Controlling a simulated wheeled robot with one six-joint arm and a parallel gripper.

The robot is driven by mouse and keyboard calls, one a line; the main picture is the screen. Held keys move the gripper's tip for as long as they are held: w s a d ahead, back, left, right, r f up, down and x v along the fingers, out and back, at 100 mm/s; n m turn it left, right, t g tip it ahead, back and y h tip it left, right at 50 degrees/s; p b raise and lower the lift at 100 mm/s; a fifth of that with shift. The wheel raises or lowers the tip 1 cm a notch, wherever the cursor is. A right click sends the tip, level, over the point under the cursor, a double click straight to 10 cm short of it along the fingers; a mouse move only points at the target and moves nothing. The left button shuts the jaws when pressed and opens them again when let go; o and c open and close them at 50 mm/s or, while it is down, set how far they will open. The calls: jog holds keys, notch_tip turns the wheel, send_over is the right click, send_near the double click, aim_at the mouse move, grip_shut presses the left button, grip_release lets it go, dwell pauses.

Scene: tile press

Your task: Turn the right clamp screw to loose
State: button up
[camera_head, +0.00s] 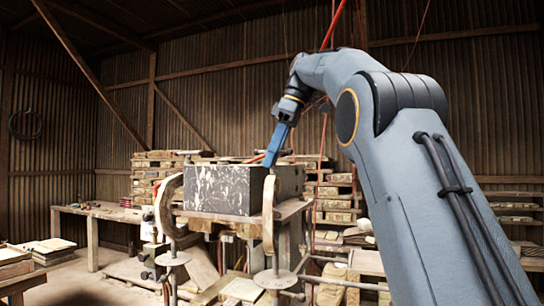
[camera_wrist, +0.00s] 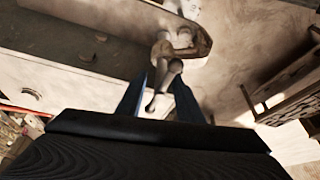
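The right clamp (camera_head: 269,212) is a tan curved C-shape at the right front of the dark speckled block (camera_head: 222,190). A round metal plate (camera_head: 275,279) sits on the rod below it. My blue gripper (camera_head: 273,150) points down just above the clamp's top. In the wrist view, my two fingers (camera_wrist: 161,88) are spread apart. A metal bar with rounded ends (camera_wrist: 163,88) lies between them, and a tan clamp part (camera_wrist: 188,47) is just beyond it. I cannot tell whether the fingers touch the bar. The clamp screw's turned position cannot be read.
The left clamp (camera_head: 166,207) stands at the block's left front. A wooden bench (camera_head: 105,211) is at the left. Stacked boards (camera_head: 338,200) stand behind the press. A red hose hangs near my arm.

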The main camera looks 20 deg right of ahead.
jog(key=shift+r, duration=0.25)
jog(key=shift+d+r, duration=0.3)
jog(key=shift+r, duration=0.25)
jog(key=shift+s+d+r, duration=0.3)
jog(key=shift+d+r, duration=0.15)
jog(key=shift+r, duration=0.25)
jog(key=s+d, duration=0.4)
jog(key=d, duration=0.6)
jog(key=shift+s+d+b, duration=0.3)
jog(key=shift+s+b, duration=0.05)
jog(key=shift+b, duration=0.05)
